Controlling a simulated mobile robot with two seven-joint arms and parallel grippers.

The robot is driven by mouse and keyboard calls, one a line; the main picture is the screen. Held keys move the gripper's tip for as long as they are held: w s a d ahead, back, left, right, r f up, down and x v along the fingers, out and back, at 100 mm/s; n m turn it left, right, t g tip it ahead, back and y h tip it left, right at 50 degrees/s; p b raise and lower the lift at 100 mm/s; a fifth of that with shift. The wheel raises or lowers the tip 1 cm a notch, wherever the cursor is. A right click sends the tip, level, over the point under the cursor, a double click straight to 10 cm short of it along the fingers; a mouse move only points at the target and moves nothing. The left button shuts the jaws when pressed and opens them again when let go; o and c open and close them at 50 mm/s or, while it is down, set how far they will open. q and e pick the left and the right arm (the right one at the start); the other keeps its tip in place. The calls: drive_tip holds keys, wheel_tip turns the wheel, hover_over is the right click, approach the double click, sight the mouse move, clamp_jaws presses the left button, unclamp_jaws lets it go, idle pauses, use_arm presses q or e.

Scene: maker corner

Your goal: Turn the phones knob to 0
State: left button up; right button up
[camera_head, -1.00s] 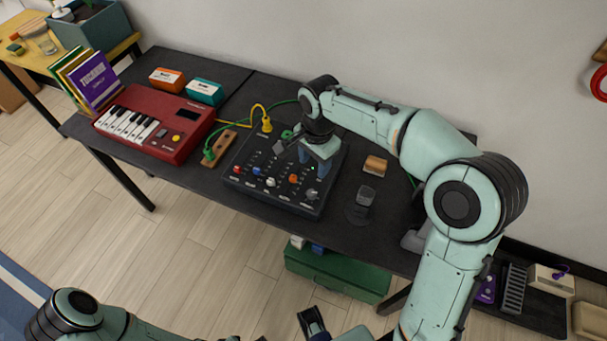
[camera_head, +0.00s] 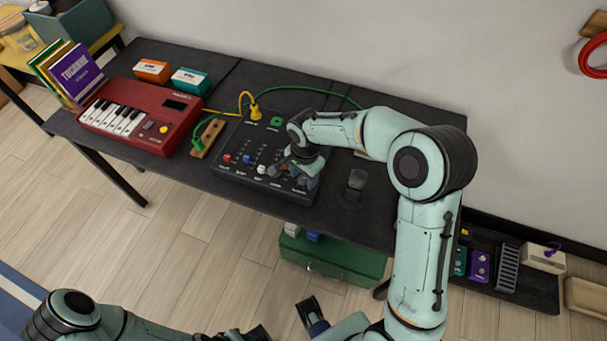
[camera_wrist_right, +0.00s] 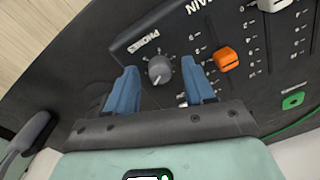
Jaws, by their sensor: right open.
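The dark mixer (camera_head: 222,170) lies on the table in the head view. In the right wrist view the phones knob (camera_wrist_right: 160,70) is a small round grey knob with a pale pointer line, beside the PHONES label and a ring of tick marks. My right gripper (camera_wrist_right: 159,64) is open, its two blue fingers on either side of the knob in that view. I cannot tell whether they touch it.
An orange fader cap (camera_wrist_right: 226,60) sits close to the right finger in the wrist view. A red keyboard (camera_head: 150,120) and a brown strip with a green cable (camera_head: 205,140) lie left of the mixer. A dark block (camera_head: 356,182) stands to its right.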

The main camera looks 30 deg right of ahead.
clamp_jaws()
